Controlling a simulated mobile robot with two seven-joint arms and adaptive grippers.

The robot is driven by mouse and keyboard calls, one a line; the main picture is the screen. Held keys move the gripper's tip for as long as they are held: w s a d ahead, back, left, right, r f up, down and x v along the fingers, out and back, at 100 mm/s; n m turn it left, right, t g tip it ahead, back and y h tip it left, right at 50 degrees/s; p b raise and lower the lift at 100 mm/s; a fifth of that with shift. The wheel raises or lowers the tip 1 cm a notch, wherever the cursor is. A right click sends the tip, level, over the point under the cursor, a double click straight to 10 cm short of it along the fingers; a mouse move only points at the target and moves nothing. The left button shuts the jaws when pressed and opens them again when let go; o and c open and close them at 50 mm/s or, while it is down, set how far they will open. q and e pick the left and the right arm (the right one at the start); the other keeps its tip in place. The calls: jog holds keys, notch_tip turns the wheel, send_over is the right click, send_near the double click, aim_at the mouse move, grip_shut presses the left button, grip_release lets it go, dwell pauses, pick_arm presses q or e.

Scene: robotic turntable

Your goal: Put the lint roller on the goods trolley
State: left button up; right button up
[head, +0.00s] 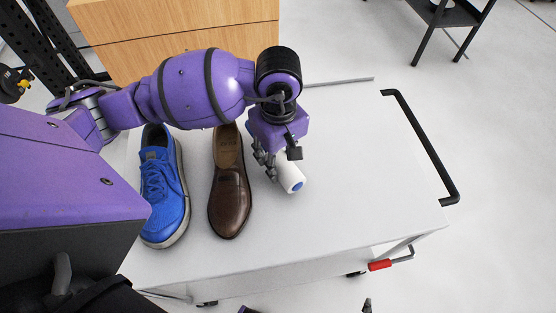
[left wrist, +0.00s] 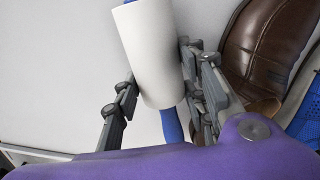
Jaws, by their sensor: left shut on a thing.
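The lint roller has a white cylinder (head: 291,175) with a blue end, and shows large in the left wrist view (left wrist: 148,50), with its blue handle below the cylinder. My left gripper (head: 274,168) is shut on it; in the left wrist view the fingers (left wrist: 155,95) lie on either side of the roller. The roller is tilted, over the white top of the goods trolley (head: 345,150), right of the brown shoe. I cannot tell whether it touches the top. My right gripper is not clearly in view.
A blue sneaker (head: 163,190) and a brown leather shoe (head: 229,190) stand on the trolley's left part. A black handle (head: 425,145) rises along its right edge. The top's right half is clear. A wooden box (head: 175,30) stands behind, and a dark stand (head: 445,15) at the far right.

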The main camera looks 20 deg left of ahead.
pick_arm(q)
jog(key=shift+f, duration=0.95)
jog(key=shift+f, duration=0.1)
jog(key=shift+f, duration=0.15)
jog(key=o, duration=1.3)
notch_tip(320, 180, up, 13)
jog(key=shift+f, duration=0.2)
